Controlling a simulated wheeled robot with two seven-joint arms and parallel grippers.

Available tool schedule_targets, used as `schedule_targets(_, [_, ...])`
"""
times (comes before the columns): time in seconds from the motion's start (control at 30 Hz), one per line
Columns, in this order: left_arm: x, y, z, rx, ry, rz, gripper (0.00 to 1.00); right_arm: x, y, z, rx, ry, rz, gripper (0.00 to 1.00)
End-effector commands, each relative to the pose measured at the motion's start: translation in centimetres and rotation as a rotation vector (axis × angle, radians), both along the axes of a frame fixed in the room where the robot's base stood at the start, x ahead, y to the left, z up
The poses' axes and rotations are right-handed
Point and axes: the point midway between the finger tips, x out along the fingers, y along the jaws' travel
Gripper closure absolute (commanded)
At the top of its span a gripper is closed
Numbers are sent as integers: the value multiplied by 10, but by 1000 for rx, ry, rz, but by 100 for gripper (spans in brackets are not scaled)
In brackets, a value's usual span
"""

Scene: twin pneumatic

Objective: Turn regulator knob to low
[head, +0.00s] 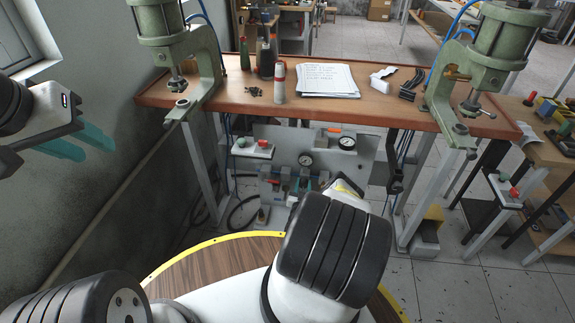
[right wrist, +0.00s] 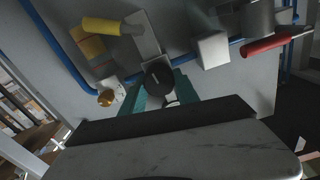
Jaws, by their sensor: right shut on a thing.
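The regulator knob (right wrist: 158,74) is a dark round knob on the grey panel in the right wrist view. My right gripper (right wrist: 158,88) has its teal fingers on either side of the knob and is shut on it. The knob's setting cannot be read.
A yellow-handled lever (right wrist: 101,25) and a red-handled lever (right wrist: 263,45) flank the knob, with blue tubing (right wrist: 62,57) and a brass fitting (right wrist: 106,97) nearby. The wooden bench (head: 230,98) overhangs the panel. Green presses stand left (head: 165,22) and right (head: 495,40).

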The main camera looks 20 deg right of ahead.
Motion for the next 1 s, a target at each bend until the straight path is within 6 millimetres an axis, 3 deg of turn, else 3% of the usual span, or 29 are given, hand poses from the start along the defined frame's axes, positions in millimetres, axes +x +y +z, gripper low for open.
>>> schedule_targets(1.0, [0,0,0,0,0,0,64,3,6,-2,-797,486,3,100])
